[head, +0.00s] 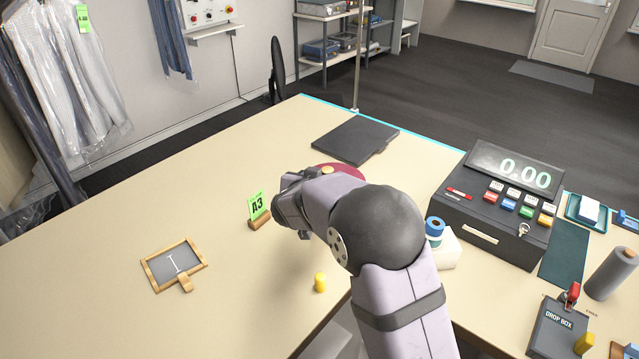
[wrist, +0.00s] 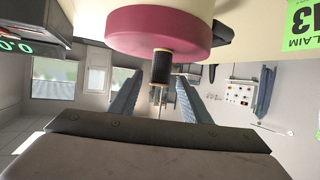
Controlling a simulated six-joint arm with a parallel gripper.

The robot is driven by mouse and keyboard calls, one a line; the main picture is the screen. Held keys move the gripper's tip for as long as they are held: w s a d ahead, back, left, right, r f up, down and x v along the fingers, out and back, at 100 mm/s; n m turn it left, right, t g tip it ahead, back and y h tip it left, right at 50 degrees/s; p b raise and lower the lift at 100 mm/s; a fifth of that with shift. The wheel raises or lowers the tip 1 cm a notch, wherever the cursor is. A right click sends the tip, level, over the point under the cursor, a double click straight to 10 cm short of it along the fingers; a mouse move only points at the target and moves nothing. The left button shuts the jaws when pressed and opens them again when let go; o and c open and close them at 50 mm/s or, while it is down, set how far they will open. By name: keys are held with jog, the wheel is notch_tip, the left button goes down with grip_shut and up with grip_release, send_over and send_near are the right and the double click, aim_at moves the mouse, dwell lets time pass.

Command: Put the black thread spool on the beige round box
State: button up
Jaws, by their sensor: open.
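The black thread spool (wrist: 160,68), with pale gold ends, shows in the wrist view, which looks upside down. It appears to stand upright on a maroon-pink round box (wrist: 150,38). The box's rim also shows in the head view (head: 350,169), partly behind my arm, with a small yellowish round end on it. I see no clearly beige round box. My gripper (wrist: 158,76) is open, its two fingers either side of the spool, with a gap to each. In the head view my gripper (head: 288,204) is dark and its fingertips are hard to make out.
A green A3 tag on a wooden block (head: 259,221) stands just left of my gripper. A small framed board (head: 174,262) and a yellow piece (head: 320,282) lie nearer. A dark flat slab (head: 355,139) lies behind; the till (head: 495,205) stands right.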

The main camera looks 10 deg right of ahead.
jog(key=shift+v, duration=2.6)
jog(key=s+f+n+g+y, duration=0.45)
jog(key=s+f+y, duration=0.3)
jog(key=s, duration=0.65)
jog(key=s+d+f+g, duration=0.2)
jog(key=s, duration=0.5)
jog(key=s+d+f+g+h, duration=0.1)
jog(key=s+d+f+g, duration=0.1)
jog(key=s, duration=0.5)
jog(key=s+d+f+g+h, duration=0.1)
jog(key=s+d+f+g, duration=0.2)
jog(key=s, duration=0.4)
jog(key=shift+s+d+g, duration=0.35)
jog(key=shift+d+g, duration=0.2)
jog(key=shift+d, duration=0.05)
